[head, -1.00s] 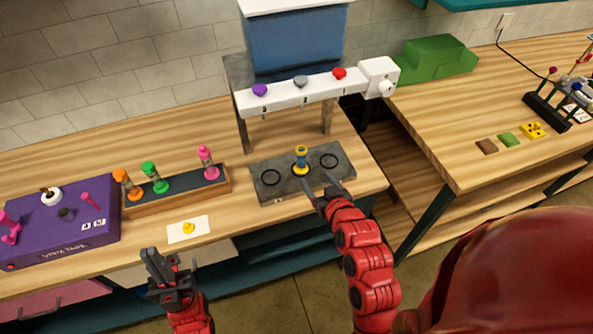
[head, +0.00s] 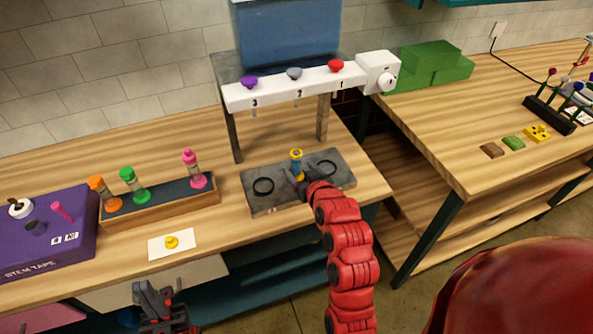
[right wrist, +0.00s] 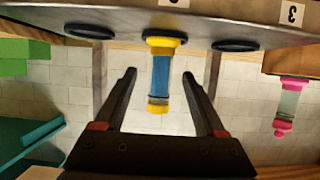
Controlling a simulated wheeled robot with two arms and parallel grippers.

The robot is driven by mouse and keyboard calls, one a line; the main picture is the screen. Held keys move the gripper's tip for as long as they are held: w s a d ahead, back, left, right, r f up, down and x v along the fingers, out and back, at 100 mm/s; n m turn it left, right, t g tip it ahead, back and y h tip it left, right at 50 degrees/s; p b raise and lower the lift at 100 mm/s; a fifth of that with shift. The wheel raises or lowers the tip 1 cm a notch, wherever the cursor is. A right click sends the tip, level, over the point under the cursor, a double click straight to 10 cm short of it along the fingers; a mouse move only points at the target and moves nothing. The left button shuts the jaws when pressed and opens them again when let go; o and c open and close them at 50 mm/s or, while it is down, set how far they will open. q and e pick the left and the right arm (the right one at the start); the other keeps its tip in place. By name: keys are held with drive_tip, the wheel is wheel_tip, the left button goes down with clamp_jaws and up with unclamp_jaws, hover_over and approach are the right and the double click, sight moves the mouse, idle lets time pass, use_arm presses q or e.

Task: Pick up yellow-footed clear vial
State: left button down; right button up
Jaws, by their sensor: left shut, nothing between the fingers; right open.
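The yellow-footed vial (head: 297,161) stands upright on the middle ring of the grey plate (head: 260,206), under the dispenser; it looks blue inside. In the right wrist view, which is upside down, the vial (right wrist: 160,78) has its wide yellow foot at the top and a yellow cap below. My right gripper (head: 302,184) is open at the vial's near side. Its two fingers (right wrist: 159,74) lie left and right of the vial in that view, with gaps on both sides. My left gripper (head: 152,293) is shut and empty, low at the left before the bench.
The dispenser (head: 285,86) with purple, grey and red knobs stands over the plate. A wooden rack (head: 160,214) with orange, green and pink vials is left of it. A purple box (head: 45,235) stands far left.

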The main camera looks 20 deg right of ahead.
sight(298, 169)
drive_tip(key=shift+p+x, duration=0.5)
drive_tip(key=shift+x, duration=1.15)
drive_tip(key=shift+a+f, duration=0.1)
clamp_jaws()
